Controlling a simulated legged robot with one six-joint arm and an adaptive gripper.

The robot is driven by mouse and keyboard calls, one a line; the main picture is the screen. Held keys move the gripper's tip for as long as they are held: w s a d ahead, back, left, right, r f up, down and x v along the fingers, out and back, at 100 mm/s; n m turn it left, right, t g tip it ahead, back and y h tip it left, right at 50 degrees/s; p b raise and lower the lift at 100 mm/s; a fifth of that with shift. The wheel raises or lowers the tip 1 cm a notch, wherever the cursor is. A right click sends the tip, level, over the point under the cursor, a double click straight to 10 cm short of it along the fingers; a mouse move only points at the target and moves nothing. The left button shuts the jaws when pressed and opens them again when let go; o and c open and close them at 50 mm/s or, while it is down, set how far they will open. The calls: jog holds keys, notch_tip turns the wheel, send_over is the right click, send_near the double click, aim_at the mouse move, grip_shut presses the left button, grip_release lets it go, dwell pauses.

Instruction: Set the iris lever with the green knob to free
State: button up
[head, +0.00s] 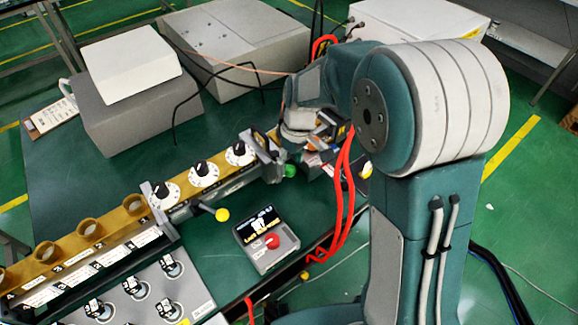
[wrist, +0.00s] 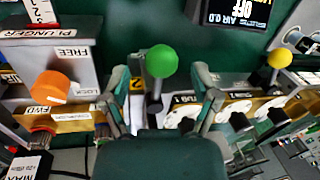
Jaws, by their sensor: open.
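The green knob (wrist: 161,61) sits on a short black lever (wrist: 154,100) in the wrist view. My gripper (wrist: 161,78) is open, with one finger on each side of the lever; I cannot tell whether either finger touches it. The green knob also shows in the head view (head: 291,171), at the right end of the bench's long brass rail, just below my wrist. The lever's own position marks are not readable in either view.
A plunger box (wrist: 45,50) marked FREE and LOCK, with an orange knob (wrist: 52,87), stands left in the wrist view. A yellow-knobbed lever (head: 222,214) and a display box with a red button (head: 266,240) are nearby. Red cables (head: 342,185) hang beside my arm.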

jog(key=shift+s+f, duration=0.1)
jog(key=shift+f, duration=0.55)
jog(key=shift+a+f, duration=0.1)
jog(key=shift+a, duration=0.15)
grip_shut()
